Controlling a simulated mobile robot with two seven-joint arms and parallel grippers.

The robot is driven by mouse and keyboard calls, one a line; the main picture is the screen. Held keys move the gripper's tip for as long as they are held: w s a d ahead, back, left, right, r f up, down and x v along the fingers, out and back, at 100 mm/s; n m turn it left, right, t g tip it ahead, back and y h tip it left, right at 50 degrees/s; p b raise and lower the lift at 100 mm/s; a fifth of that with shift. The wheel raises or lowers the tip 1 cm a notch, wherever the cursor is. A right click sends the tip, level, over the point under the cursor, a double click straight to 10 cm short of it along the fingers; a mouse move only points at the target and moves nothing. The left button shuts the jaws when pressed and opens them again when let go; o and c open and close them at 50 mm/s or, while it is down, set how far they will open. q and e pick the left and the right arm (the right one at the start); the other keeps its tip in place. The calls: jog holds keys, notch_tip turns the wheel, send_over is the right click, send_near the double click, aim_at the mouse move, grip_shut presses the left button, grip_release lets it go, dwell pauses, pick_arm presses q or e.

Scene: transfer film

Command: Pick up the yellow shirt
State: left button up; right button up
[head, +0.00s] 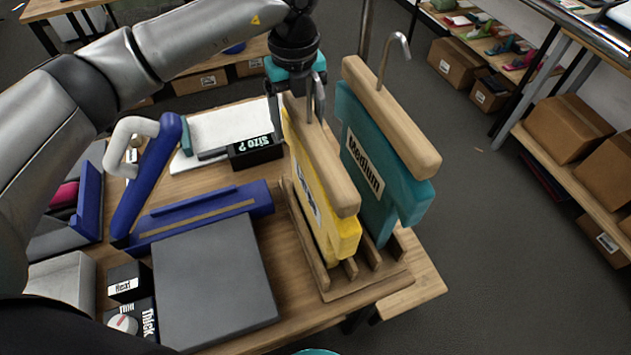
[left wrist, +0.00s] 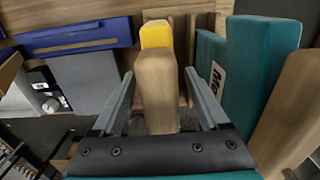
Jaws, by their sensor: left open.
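The yellow shirt (head: 316,200) hangs under a wooden hanger bar (head: 325,165) in a slotted wooden rack (head: 322,286) on the table. It also shows in the left wrist view (left wrist: 156,35), beyond the end of its bar (left wrist: 157,90). My left gripper (head: 298,95) is above the far end of that bar, close to the metal hook. In the left wrist view my left gripper (left wrist: 157,95) is open, with a finger on each side of the bar. Whether the fingers touch it I cannot tell. My right gripper is not in view.
A teal shirt marked Medium (head: 362,165) hangs close on the right, under its own wooden bar (head: 390,115). A blue press (head: 200,218), a grey block (head: 212,285) and a black "Size ?" box (head: 256,150) are on the table at left. Shelves with boxes (head: 568,118) stand at right.

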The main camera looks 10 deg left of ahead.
pick_arm(q)
grip_shut()
dwell(0.6)
dwell(0.8)
